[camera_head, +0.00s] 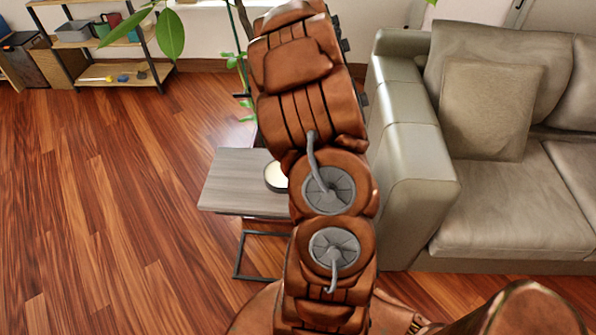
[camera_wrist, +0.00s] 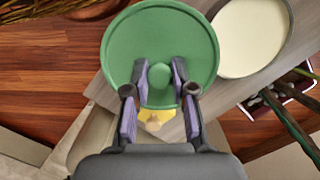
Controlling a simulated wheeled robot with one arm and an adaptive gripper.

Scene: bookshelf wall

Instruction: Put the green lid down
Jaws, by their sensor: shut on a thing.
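The round green lid (camera_wrist: 125,50) fills the upper middle of the wrist view, with a round knob at its centre. My gripper (camera_wrist: 160,78) is shut on this knob, one finger on each side. The lid appears to be over the grey wooden side table (camera_wrist: 165,150); its height above the table cannot be told. In the head view the table (camera_head: 235,180) stands left of the sofa, and my arm hides the lid and gripper. A cream-coloured round pot (camera_wrist: 250,35) is just right of the lid; it shows partly behind my arm in the head view (camera_head: 275,177).
A small yellow object (camera_wrist: 153,115) lies below the lid, partly hidden. A dark red planter (camera_wrist: 295,83) with green stems is at the right of the wrist view. A grey sofa (camera_head: 412,170) borders the table's right side. Open wooden floor (camera_head: 110,190) lies to the left.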

